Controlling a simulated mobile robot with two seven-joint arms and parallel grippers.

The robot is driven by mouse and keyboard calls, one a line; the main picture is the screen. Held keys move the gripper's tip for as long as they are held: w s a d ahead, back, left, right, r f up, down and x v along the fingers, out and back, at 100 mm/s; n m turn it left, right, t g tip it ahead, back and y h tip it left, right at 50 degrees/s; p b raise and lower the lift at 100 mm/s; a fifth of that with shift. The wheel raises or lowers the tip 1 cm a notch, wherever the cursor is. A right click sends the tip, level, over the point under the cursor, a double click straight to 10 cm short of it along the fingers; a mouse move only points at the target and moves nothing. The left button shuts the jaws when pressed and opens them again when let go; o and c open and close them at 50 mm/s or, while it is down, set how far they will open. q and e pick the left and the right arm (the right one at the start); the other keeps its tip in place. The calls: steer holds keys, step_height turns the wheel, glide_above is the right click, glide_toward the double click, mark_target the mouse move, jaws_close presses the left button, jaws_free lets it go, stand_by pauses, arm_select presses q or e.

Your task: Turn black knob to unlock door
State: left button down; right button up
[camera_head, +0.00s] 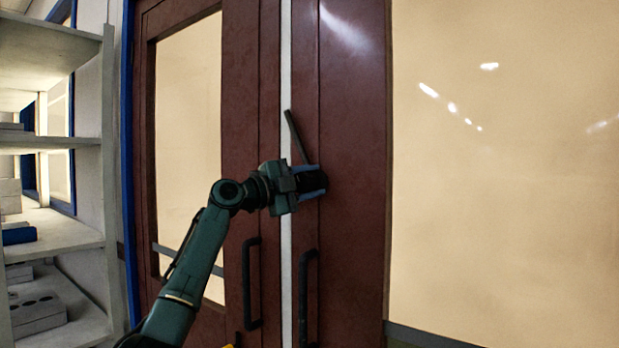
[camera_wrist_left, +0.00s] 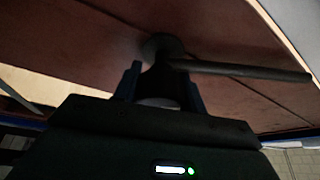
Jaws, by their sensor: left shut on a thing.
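The dark red double door (camera_head: 345,230) stands in front of me, its two leaves meeting at a pale vertical strip. The black knob (camera_head: 296,136) sits on the right leaf near the strip; its long lever slants up and to the left in the head view. In the left wrist view the knob's lever (camera_wrist_left: 245,70) runs out to the right from a round base on the door. My left gripper (camera_head: 314,182) is at the knob, shut on its hub, and its fingers also show in the left wrist view (camera_wrist_left: 160,85). The fingers partly hide the hub. My right gripper is not in view.
Two black pull handles (camera_head: 251,284) (camera_head: 308,298) are below the knob, one on each leaf. A grey shelf unit (camera_head: 60,232) with boxes stands at the left. A large pale glass panel (camera_head: 500,200) is to the right.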

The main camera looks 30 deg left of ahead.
arm_select(q)
steer(key=shift+r+m+g+p, duration=0.15)
steer(key=shift+m+g+p, duration=0.3)
steer(key=shift+m, duration=0.55)
steer(key=shift+m+g+p, duration=0.35)
steer(key=shift+m+p, duration=0.25)
steer(key=shift+m, duration=0.3)
steer(key=shift+m+p, duration=0.3)
steer(key=shift+m, duration=0.3)
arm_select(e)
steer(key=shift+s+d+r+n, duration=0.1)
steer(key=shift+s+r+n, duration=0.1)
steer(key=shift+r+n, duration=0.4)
arm_select(q)
steer(key=shift+f+g, duration=0.2)
steer(key=shift+g, duration=0.1)
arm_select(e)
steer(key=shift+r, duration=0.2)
arm_select(q)
steer(key=c, duration=0.8)
jaws_free()
steer(key=shift+f, duration=0.1)
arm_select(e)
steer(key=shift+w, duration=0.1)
